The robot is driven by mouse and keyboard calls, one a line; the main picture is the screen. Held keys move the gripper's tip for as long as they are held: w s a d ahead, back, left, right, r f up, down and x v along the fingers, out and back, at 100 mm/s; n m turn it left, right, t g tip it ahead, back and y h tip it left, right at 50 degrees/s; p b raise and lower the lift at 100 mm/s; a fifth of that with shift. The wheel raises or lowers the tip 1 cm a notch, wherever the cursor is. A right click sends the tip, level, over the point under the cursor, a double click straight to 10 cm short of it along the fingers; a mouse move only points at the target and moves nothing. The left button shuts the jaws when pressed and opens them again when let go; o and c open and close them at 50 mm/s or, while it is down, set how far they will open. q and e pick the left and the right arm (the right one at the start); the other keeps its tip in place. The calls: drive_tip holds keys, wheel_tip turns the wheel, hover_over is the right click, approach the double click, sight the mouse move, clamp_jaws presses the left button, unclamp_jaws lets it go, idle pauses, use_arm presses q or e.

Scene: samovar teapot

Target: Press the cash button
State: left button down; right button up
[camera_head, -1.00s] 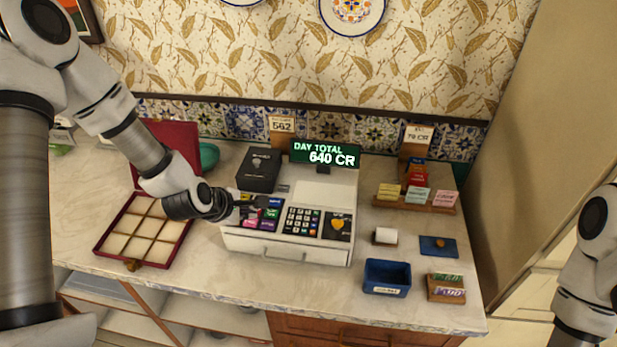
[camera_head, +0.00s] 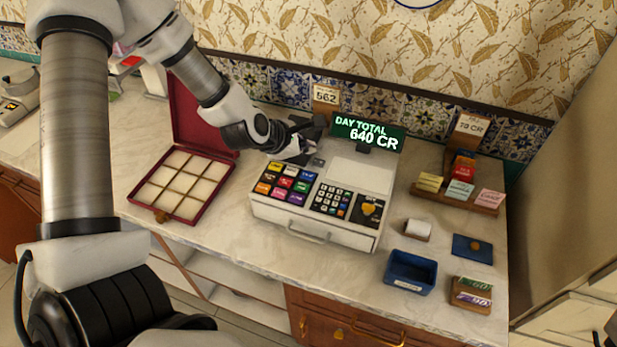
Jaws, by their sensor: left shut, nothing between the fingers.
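The white cash register (camera_head: 322,190) stands on the counter. Its green display (camera_head: 367,132) reads DAY TOTAL 640 CR. A block of coloured keys (camera_head: 286,182) is on its left, a dark number pad (camera_head: 332,202) in the middle, and a dark panel with a gold emblem (camera_head: 369,209) on the right. The key labels are too small to read, so I cannot tell which is the cash button. My left gripper (camera_head: 306,140) is shut and empty, above the register's back left, behind the coloured keys and apart from them. My right gripper is out of view.
An open red box with compartments (camera_head: 160,213) sits left of the register. A blue tray (camera_head: 410,284), a paper roll (camera_head: 417,230) and a card rack (camera_head: 456,201) stand to its right. Clear counter (camera_head: 262,252) lies in front.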

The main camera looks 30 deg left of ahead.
sight(306, 177)
use_arm(q)
wheel_tip(306, 177, down, 6)
drive_tip(key=b, duration=0.4)
drive_tip(key=shift+s+r, duration=0.1)
drive_tip(key=shift+f+b, duration=0.35)
drive_tip(key=shift+r, duration=0.1)
idle(0.7)
drive_tip(key=shift+f+b, duration=0.45)
drive_tip(key=shift+b, duration=0.05)
